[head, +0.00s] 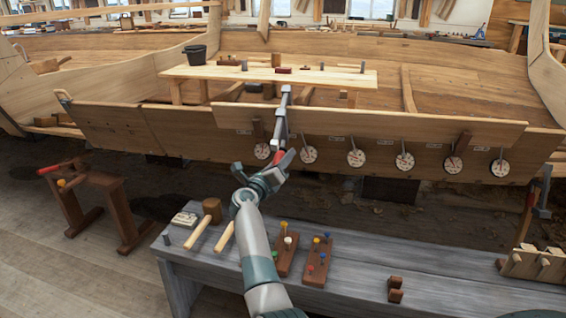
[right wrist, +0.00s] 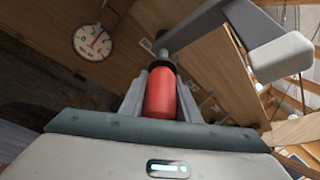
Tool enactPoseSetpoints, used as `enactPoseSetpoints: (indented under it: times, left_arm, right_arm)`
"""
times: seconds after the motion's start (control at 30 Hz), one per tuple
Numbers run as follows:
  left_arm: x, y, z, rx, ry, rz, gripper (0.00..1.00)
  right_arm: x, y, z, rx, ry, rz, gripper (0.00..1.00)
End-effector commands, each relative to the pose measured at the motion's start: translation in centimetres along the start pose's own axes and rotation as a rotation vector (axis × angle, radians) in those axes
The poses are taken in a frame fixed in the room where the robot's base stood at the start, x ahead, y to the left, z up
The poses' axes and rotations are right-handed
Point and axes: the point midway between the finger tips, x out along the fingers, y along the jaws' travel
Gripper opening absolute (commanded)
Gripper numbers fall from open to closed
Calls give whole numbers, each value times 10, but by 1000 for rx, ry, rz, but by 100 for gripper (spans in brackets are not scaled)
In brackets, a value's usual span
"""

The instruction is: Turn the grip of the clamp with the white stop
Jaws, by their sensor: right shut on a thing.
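A grey metal clamp (head: 282,118) sits over the upper edge of the long plank on the hull, near the middle of the head view. Its red grip (right wrist: 160,97) hangs below and fills the centre of the right wrist view. My right gripper (head: 280,165) reaches up from below and is shut on the red grip, one finger on each side. The clamp's grey bar (right wrist: 205,25) runs beside the grip in the right wrist view. My left gripper is not in view.
Several round dials (head: 308,155) hang along the lower plank (head: 190,143), right of and beside the gripper. A grey bench (head: 345,262) with mallets and peg blocks stands below my arm. Another clamp (head: 543,195) is at the far right. A sawhorse (head: 115,205) stands left.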

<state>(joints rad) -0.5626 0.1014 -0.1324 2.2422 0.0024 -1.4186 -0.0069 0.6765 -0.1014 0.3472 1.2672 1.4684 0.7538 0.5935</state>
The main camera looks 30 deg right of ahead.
Motion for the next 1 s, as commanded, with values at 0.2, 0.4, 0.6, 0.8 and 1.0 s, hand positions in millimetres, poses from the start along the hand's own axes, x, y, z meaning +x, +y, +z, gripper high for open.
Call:
enactPoseSetpoints:
  times: [0.2, 0.4, 0.6, 0.8, 1.0]
  left_arm:
    - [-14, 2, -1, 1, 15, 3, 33]
    - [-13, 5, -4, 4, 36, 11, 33]
    - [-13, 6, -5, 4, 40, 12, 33]
    - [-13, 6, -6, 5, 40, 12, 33]
    - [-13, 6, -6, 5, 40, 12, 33]
  right_arm:
    - [0, -1, 1, -98, -2, -47, 7]
    - [0, -2, 1, -135, -2, -65, 7]
    - [0, -3, 2, -139, -2, -67, 7]
    - [0, -3, 2, -138, -3, -67, 36]
    - [0, -3, 1, -138, -2, -67, 48]
